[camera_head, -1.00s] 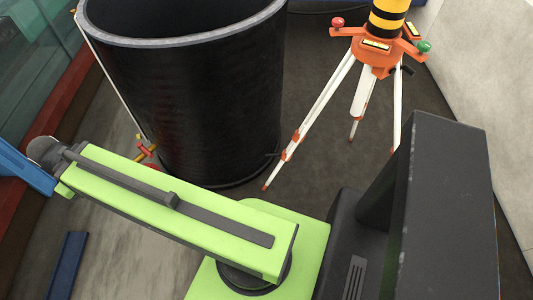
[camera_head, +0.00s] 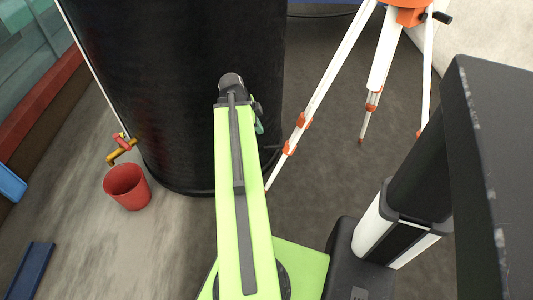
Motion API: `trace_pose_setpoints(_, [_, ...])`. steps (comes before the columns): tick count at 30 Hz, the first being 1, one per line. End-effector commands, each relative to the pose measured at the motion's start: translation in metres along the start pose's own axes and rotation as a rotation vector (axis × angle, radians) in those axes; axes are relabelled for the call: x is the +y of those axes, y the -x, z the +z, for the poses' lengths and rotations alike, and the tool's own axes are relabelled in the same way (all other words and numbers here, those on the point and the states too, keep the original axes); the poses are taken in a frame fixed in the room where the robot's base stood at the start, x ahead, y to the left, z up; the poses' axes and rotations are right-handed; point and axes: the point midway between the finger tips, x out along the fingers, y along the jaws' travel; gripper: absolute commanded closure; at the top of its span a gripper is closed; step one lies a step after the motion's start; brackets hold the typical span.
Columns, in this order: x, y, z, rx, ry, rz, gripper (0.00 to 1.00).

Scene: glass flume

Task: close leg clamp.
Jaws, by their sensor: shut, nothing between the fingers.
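A tripod with white legs stands at the upper right, cut off by the top edge. Its orange head (camera_head: 408,14) has a dark handle (camera_head: 443,17) on the right side. The left leg (camera_head: 330,82) slants down to the floor and has an orange clamp (camera_head: 304,120) with another orange fitting (camera_head: 290,148) below it. The middle leg has an orange clamp (camera_head: 373,96). The right leg shows orange near my dark column. I cannot tell which clamp is open. My green arm link points up the picture, left of the left leg. My gripper is hidden behind it.
A large black cylindrical tank (camera_head: 165,95) stands behind my arm. A red bucket (camera_head: 127,187) is on the floor at left, under a red and yellow tap (camera_head: 122,150). A blue channel piece (camera_head: 30,270) lies lower left. Floor between tank and tripod is clear.

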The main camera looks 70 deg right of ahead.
Motion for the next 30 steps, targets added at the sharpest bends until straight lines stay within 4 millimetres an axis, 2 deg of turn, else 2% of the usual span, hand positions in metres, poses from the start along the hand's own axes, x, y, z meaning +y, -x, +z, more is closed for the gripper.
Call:
trace_pose_setpoints(4, [0.000,-0.001,0.000,0.000,-0.001,0.000,1.00])
trace_pose_setpoints(8, [0.000,-0.014,0.001,-0.001,0.000,0.000,1.00])
trace_pose_setpoints(11, [0.001,-0.030,0.003,-0.001,0.000,0.000,1.00])
trace_pose_setpoints(22, [0.001,-0.110,0.004,-0.001,0.000,0.001,1.00])
trace_pose_setpoints(24, [-0.004,-0.123,0.007,-0.002,0.002,0.001,1.00])
trace_pose_setpoints(27, [-0.009,-0.134,0.009,-0.002,0.002,0.001,1.00])
trace_pose_setpoints(30, [-0.012,-0.137,0.010,-0.002,0.002,0.001,1.00])
